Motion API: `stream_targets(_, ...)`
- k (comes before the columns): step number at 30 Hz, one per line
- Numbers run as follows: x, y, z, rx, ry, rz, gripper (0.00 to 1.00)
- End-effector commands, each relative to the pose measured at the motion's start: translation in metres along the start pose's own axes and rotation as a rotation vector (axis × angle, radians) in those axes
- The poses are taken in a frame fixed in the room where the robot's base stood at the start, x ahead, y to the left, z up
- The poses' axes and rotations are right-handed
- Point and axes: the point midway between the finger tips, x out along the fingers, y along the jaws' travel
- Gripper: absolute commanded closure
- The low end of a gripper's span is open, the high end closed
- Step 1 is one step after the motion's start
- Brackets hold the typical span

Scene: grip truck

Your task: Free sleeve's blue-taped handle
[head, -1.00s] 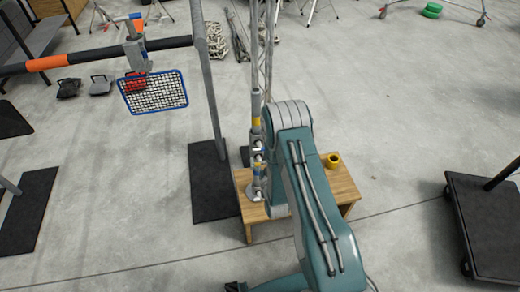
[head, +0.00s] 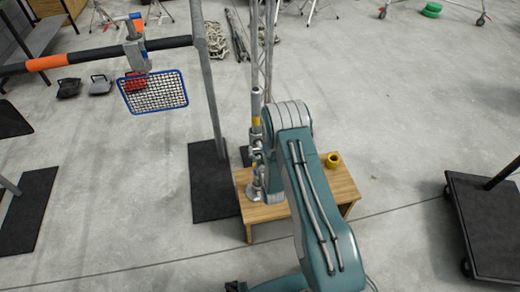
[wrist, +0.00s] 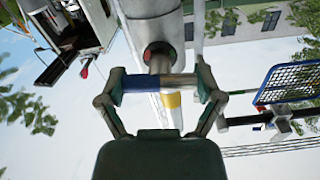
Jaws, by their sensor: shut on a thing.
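In the wrist view, the handle with blue tape (wrist: 138,84) runs crosswise between the two fingers of my gripper (wrist: 160,83). The fingers are closed at its two ends. The handle meets a grey sleeve or post (wrist: 150,28) through a dark round fitting. A yellow band (wrist: 173,100) shows behind the handle. In the head view, the grey upright post (head: 256,108) with a yellow band stands at the left of the wooden table, beside my arm. The blue tape is too small to make out there, and my arm hides part of the area.
The wooden table (head: 325,190) also bears a yellow ring-shaped cup (head: 333,160). A tall grey stand (head: 210,95) on a black base plate (head: 212,205) rises just left. A blue-framed mesh (head: 153,92) hangs from a bar farther left. A dark cart (head: 490,230) stands at right.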

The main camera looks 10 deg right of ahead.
Motion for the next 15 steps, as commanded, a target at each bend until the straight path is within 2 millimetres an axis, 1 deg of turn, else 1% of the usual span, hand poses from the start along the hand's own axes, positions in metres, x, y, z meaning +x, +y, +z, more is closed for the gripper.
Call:
stream_targets(9,0.001,-0.0002,-0.0005,0.191,0.001,-0.001,0.63)
stream_targets(15,0.0012,-0.0002,-0.0006,0.226,0.002,-0.001,0.63)
